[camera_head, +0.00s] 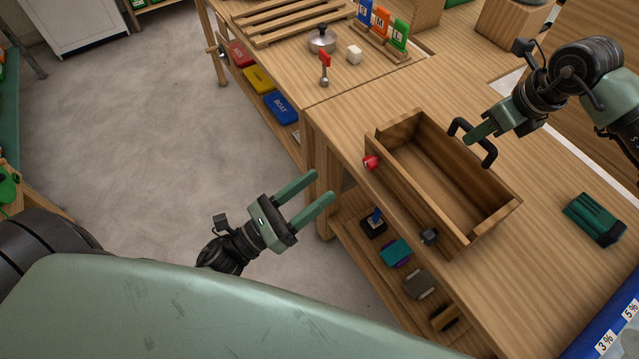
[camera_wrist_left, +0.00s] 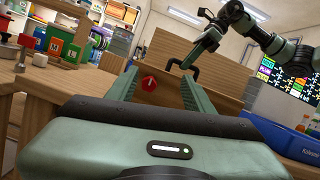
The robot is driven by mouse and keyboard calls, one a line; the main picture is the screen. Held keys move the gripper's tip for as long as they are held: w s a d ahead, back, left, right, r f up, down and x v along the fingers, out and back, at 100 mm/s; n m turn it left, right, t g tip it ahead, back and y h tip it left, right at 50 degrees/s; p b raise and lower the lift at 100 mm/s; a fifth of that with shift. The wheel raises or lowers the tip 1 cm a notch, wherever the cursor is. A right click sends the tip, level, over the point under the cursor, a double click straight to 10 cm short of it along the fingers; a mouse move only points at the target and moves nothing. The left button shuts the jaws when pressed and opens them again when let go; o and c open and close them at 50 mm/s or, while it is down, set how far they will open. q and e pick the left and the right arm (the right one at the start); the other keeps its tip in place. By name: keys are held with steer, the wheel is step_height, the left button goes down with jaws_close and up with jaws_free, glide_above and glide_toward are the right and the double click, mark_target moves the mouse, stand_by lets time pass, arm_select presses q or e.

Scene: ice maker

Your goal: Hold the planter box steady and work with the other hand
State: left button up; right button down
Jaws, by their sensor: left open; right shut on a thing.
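The planter box (camera_head: 440,185) is an empty wooden box near the table's front edge. A black handle (camera_head: 487,150) is on its far side. A red knob (camera_head: 370,162) and a dark knob (camera_head: 429,236) are on its near side. My right gripper (camera_head: 475,134) is shut on the black handle. My left gripper (camera_head: 319,187) is open and empty, in front of the table and apart from the box. In the left wrist view, the red knob (camera_wrist_left: 149,83) shows between the open fingers, with the planter box (camera_wrist_left: 171,92) behind it.
A dark green block-like object (camera_head: 594,219) lies right of the box. A blue bin (camera_head: 612,335) is at the lower right. A lower shelf holds several small items.

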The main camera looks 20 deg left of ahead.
steer(key=shift+r, duration=0.1)
arm_select(q)
steer(key=v, duration=0.5)
steer(key=shift+s+a, duration=0.1)
steer(key=shift+s, duration=0.05)
arm_select(e)
steer(key=c, duration=1.4)
jaws_free()
steer(key=shift+c, duration=0.2)
arm_select(q)
steer(key=shift+r, duration=0.1)
steer(key=shift+r+p, duration=1.7)
steer(key=shift+p, duration=0.05)
arm_select(e)
steer(key=shift+v, duration=4)
